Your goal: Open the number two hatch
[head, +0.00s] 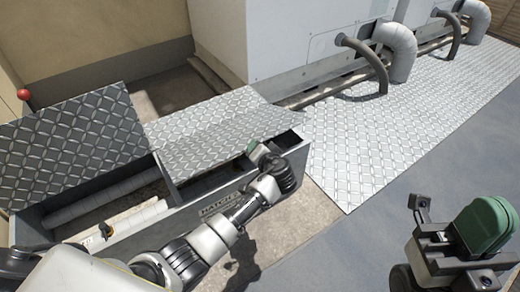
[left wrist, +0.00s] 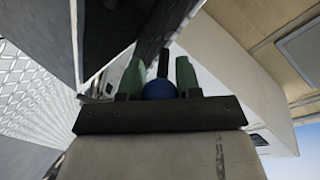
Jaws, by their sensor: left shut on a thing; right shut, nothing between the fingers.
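The number two hatch lid (head: 215,128) is a light diamond-plate panel in the middle of the head view. It is tilted up partway, with a dark gap under its front edge. The front wall below it carries a label plate (head: 220,205) that reads as HATCH, its number partly covered by my left arm. My left gripper (head: 255,148) is at the lid's front edge. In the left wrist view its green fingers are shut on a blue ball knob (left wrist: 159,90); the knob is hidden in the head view. My right gripper (head: 485,226) is shut and empty at the lower right.
A darker lid (head: 70,140) with a red knob (head: 23,94) stands open at the left, over a compartment with pale pipes (head: 105,200). Large condenser units (head: 275,40) with pipes and hoses stand behind. The metal walkway (head: 400,130) at right is clear.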

